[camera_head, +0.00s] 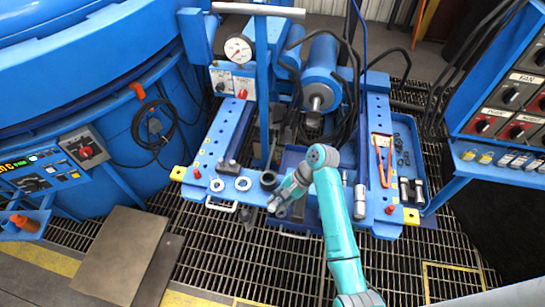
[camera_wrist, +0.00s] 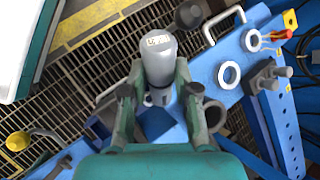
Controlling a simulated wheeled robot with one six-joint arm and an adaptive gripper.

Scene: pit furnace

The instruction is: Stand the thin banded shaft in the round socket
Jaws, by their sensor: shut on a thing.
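My gripper (camera_head: 284,196) is over the front of the blue stand in the head view. In the wrist view its fingers (camera_wrist: 158,95) are shut on a smooth grey shaft (camera_wrist: 160,58), whose end with a small pale label faces the camera. I cannot make out bands on it. A dark round socket-like ring (camera_head: 268,180) sits on the blue stand beside my gripper, just left of it. It shows partly behind the right finger in the wrist view (camera_wrist: 214,114). The held shaft is apart from this ring, and its lower end is hidden.
Two pale rings (camera_head: 217,185) (camera_head: 243,183) lie on the stand left of the dark ring. A blue tray (camera_head: 408,140) at right holds grey cylinders (camera_head: 404,190) and small parts. Another grey cylinder (camera_head: 360,203) stands right of my arm. Orange-handled pliers (camera_head: 382,155) lie nearby.

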